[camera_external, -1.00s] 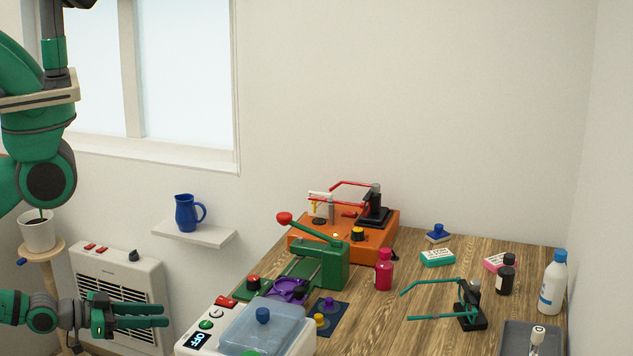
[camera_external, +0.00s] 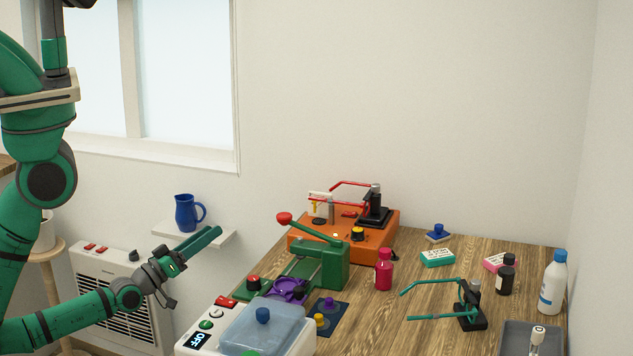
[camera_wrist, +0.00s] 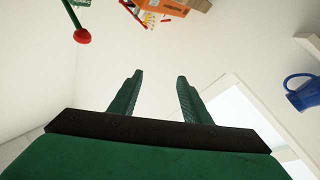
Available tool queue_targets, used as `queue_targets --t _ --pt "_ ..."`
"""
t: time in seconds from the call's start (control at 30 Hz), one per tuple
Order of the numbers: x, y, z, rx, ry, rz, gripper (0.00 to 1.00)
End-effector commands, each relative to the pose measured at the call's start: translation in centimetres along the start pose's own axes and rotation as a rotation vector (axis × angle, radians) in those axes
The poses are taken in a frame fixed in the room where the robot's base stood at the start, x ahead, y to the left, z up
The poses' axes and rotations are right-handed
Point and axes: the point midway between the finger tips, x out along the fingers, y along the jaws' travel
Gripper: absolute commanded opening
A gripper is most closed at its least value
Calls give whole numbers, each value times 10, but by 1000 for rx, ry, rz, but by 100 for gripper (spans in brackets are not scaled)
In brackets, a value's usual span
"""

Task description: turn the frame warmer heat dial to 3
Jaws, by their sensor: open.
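The orange unit also shows partly at the top of the wrist view (camera_wrist: 190,5), seemingly upside down. My gripper (camera_external: 216,236) is open and empty, left of the table, pointing up and right near the wall shelf, well short of the dial. Both fingers also show apart in the wrist view (camera_wrist: 160,76).
A green press (camera_external: 325,262) with a red-ball lever (camera_external: 284,218) stands between my gripper and the orange unit. A blue jug (camera_external: 185,213) sits on the wall shelf (camera_external: 165,230). Bottles stand right.

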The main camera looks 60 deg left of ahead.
Motion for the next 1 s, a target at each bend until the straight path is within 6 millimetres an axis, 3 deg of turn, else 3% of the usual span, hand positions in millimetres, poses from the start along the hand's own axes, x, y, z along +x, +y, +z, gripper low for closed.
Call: queue_targets --t 0.03,0.2,0.5,0.7,1.0 --pt "18 -7 -11 -31 52 -7 44" --pt "68 -34 -50 -152 215 -29 44" --pt "137 -85 -132 -392 515 -45 44" --pt "167 -122 -191 -569 723 -38 44" --pt "190 -180 -273 -858 1046 6 44"
